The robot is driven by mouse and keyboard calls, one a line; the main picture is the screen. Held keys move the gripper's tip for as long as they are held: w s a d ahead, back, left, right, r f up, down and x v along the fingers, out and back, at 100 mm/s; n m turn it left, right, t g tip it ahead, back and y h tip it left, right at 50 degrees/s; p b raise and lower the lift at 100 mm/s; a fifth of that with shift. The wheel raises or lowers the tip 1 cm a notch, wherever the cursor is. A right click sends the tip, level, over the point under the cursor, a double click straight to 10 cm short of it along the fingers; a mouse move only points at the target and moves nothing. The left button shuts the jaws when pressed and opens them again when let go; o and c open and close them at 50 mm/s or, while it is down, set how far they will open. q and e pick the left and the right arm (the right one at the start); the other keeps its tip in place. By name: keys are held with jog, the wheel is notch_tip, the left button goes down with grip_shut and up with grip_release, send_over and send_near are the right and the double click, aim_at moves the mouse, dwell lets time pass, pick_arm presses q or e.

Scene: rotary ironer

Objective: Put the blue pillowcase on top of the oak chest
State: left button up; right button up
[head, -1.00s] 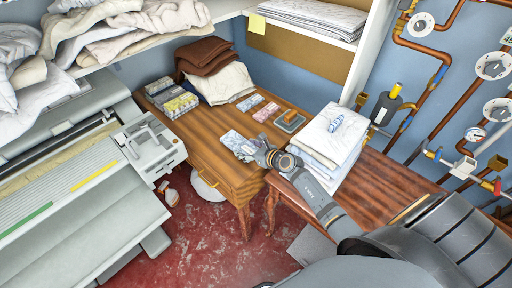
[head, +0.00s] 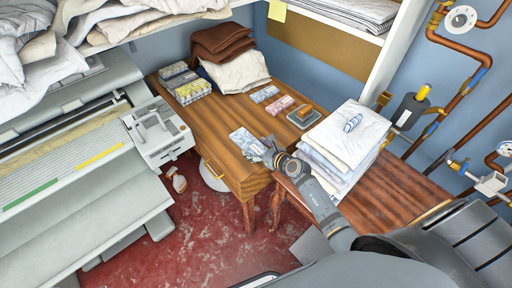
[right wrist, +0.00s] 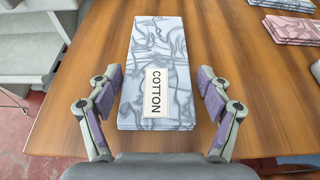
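A folded pale blue-grey marbled cloth (head: 243,139) with a "COTTON" label lies flat at the front edge of the light wooden chest or desk (head: 212,126). It fills the middle of the right wrist view (right wrist: 160,50). Another pale blue folded piece (head: 265,94) and a pink one (head: 282,105) lie farther back. I cannot tell for sure which is the blue pillowcase. My right gripper (head: 264,151) is open at the near end of the cotton cloth. In the wrist view its fingers (right wrist: 160,88) stand on either side with small gaps. My left gripper is out of view.
A white linen stack (head: 343,140) with a blue striped item on top stands on the redder table (head: 390,190) at right. Boxes (head: 185,85), brown cloths (head: 221,43) and a small tray (head: 303,117) sit on the desk. The ironer (head: 80,150) is at left.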

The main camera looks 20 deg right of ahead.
jog(key=shift+o, duration=0.6)
jog(key=shift+d, duration=0.1)
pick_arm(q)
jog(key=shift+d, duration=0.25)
pick_arm(e)
jog(key=shift+r, duration=0.1)
jog(key=shift+r, duration=0.25)
pick_arm(q)
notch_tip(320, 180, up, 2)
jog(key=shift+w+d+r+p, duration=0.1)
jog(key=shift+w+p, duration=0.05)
jog(key=shift+p, duration=0.9)
pick_arm(e)
jog(key=v, duration=1.2)
jog(key=shift+f, duration=0.15)
